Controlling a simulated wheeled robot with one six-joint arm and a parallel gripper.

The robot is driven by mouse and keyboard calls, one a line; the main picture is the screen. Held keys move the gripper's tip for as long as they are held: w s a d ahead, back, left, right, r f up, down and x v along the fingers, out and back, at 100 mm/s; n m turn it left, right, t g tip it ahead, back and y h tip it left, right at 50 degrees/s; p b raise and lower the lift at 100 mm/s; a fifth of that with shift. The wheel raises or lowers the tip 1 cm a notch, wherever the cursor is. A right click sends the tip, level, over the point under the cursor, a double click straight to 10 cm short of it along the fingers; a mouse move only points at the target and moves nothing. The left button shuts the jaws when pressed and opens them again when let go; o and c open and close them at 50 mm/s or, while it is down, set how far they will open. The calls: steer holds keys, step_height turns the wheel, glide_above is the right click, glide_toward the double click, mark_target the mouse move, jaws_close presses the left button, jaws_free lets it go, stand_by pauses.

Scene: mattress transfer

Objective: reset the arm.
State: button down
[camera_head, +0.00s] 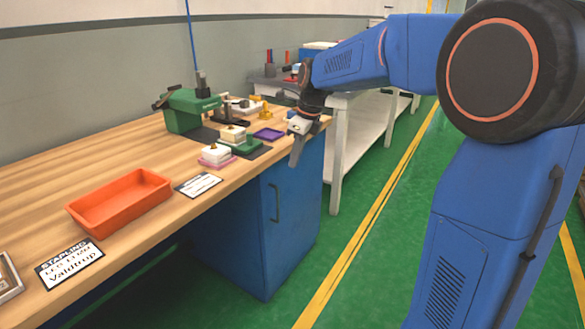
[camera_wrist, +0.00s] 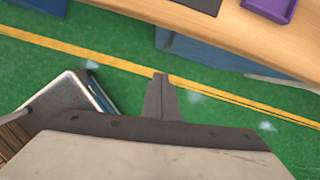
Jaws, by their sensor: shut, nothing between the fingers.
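My gripper (camera_head: 296,150) hangs at the end of my blue arm, just off the right front edge of the wooden workbench (camera_head: 128,150). Its fingers point down and are closed together with nothing between them. In the wrist view the closed fingers (camera_wrist: 161,95) stand over the green floor, with the bench edge beyond them. The arm is raised and bent, reaching out from my body on the right of the head view.
On the bench are an orange tray (camera_head: 120,202), a green machine (camera_head: 188,109), a purple tray (camera_head: 269,134), and a white block on a pink base (camera_head: 215,155). A white shelf table (camera_head: 360,130) stands behind the gripper.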

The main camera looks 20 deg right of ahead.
steer(key=s+d+r+n+t+h, duration=0.1)
steer(key=s+d+n, duration=0.1)
steer(key=s+n, duration=0.55)
steer(key=s+d+r+n, duration=0.15)
steer(key=s+n, duration=0.35)
steer(key=s, duration=0.6)
steer(key=s+d+f+n+t, duration=0.1)
steer(key=s+f+n, duration=0.3)
steer(key=s+n, duration=0.2)
steer(key=s+d+f+n+t+h, duration=0.1)
steer(key=s+d+f+n, duration=0.1)
steer(key=s+f+n, duration=0.2)
steer(key=s+n, duration=0.3)
steer(key=s, duration=0.4)
steer(key=shift+s+d+f, duration=0.2)
steer(key=shift+s+f, duration=0.05)
steer(key=shift+f, duration=0.05)
